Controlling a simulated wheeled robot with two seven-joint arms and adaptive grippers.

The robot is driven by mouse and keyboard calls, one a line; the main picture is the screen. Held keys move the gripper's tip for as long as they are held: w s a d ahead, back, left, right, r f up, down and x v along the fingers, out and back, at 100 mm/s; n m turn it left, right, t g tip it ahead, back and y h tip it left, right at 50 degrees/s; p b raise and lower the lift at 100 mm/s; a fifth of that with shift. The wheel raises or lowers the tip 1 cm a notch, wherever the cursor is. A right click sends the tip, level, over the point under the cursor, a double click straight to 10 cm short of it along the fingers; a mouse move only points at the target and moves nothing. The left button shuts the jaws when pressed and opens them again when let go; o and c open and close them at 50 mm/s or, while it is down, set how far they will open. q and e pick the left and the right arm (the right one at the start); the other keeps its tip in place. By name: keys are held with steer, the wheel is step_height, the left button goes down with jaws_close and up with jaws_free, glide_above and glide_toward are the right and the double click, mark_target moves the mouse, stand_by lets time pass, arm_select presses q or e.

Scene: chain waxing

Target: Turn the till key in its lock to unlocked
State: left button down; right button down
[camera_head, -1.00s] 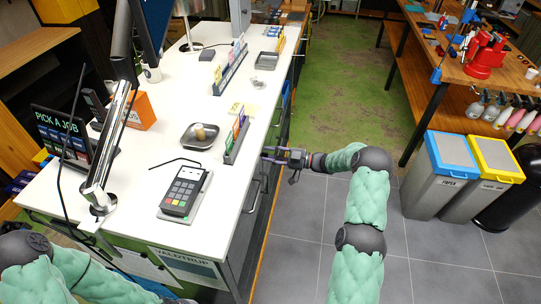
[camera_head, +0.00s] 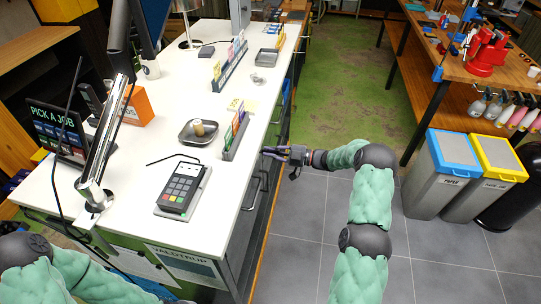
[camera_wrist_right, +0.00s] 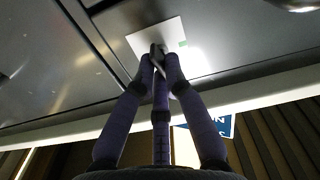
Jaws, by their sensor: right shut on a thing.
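My right gripper (camera_head: 270,152) reaches from the right to the side of the white counter, just below the top edge. In the right wrist view its purple fingers (camera_wrist_right: 160,64) are closed together on the small grey till key (camera_wrist_right: 157,52). The key is in front of a pale lock plate (camera_wrist_right: 180,38) on the dark drawer front. The fingers hide most of the key and the lock hole, so I cannot tell the key's exact angle. My left arm shows at the lower left of the head view, but its gripper is out of the picture.
The white counter (camera_head: 130,235) carries a card reader (camera_head: 182,188), a dish (camera_head: 198,132) and card holders (camera_head: 236,135) near its right edge. A drawer handle (camera_head: 251,193) sticks out below my gripper. Bins (camera_head: 440,175) stand to the right; the floor between is clear.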

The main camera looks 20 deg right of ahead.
steer(key=shift+s+a+f+n+b, duration=0.1)
steer(key=shift+s+n+b, duration=0.05)
steer(key=shift+n+b, duration=3.9)
steer(key=shift+s+a+f+n+b, duration=0.1)
steer(key=shift+n+b, duration=3.65)
steer(key=shift+b, duration=0.5)
steer(key=shift+r, duration=0.1)
steer(key=c, duration=1.3)
jaws_free()
steer(key=v, duration=1.2)
